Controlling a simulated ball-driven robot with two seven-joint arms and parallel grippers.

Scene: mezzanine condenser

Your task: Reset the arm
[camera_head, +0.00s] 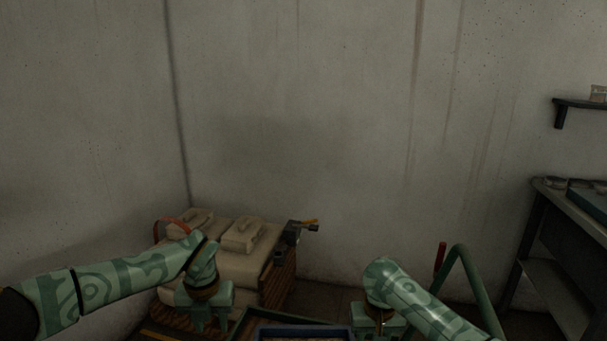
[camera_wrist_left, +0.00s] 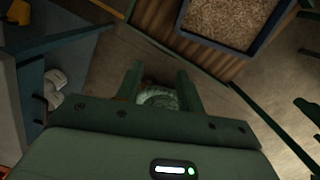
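My left arm, in green patterned covers, comes in from the left in the head view. My left gripper (camera_head: 209,324) points down in front of a pale stack at lower left. In the left wrist view its two fingers (camera_wrist_left: 158,88) stand apart with nothing held between them. A rounded pale green shape shows beyond the fingers, lower down. My right arm comes in from the lower right. My right gripper (camera_head: 380,327) points down at the bottom edge, and its fingertips are cut off there.
Pale bundles (camera_head: 241,235) are stacked against the wall. A dark-rimmed tray (camera_head: 262,331) lies between the grippers; its grainy filling shows in the left wrist view. A green tubular frame (camera_head: 483,287) stands beside my right arm. A workbench (camera_head: 541,223) stands at right.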

